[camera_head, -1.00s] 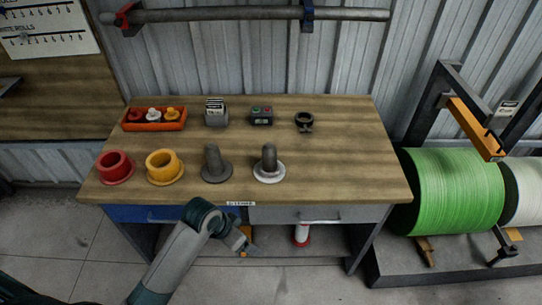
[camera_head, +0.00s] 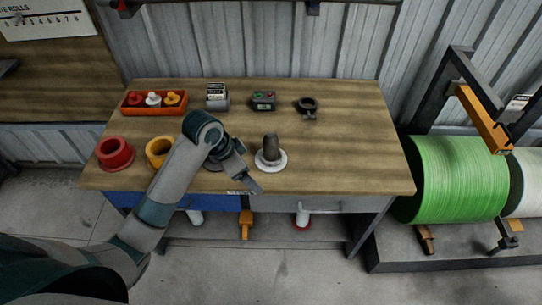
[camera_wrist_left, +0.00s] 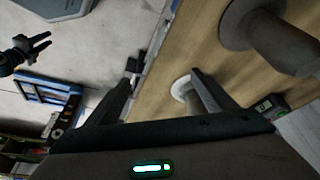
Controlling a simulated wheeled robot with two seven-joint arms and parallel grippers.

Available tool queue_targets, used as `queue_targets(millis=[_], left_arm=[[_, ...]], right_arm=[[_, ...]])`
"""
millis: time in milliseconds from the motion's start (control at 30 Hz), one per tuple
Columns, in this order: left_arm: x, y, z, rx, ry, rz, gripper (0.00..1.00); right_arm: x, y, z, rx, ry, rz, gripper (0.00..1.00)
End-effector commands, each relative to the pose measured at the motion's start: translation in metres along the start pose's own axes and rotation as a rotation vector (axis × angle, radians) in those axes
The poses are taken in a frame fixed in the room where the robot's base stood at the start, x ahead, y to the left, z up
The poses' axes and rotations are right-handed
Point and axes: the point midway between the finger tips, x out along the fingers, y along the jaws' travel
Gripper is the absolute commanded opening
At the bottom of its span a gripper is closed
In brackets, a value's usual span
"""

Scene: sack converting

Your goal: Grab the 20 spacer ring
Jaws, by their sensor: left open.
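My left gripper (camera_head: 248,172) is open and empty, over the front edge of the bench, left of a dark post on a white round base (camera_head: 270,165). In the left wrist view, the white base (camera_wrist_left: 181,87) shows beyond the open fingers (camera_wrist_left: 165,76). A red ring (camera_head: 115,153) and a yellow ring (camera_head: 160,150) stand at the front left; my arm partly covers the yellow one. A grey flanged post (camera_wrist_left: 240,25) shows large in the wrist view and is mostly hidden by my arm in the head view. I read no "20" on any ring.
An orange tray (camera_head: 153,101) of small parts, a card holder (camera_head: 217,97), a button box (camera_head: 264,100) and a black clamp ring (camera_head: 307,107) line the bench's back. The bench top (camera_head: 350,150) is clear at right. A dark two-pronged shape (camera_wrist_left: 28,50), possibly my right gripper, shows in the wrist view.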

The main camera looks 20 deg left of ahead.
Motion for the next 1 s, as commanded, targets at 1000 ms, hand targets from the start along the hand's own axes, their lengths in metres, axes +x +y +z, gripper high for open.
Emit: queue_targets(millis=[1000], left_arm=[[-0.087, -0.078, -0.079, 0.183, 0.018, 0.053, 0.78]], right_arm=[[0.058, -0.002, 0.131, -0.016, -0.063, -0.004, 0.31]])
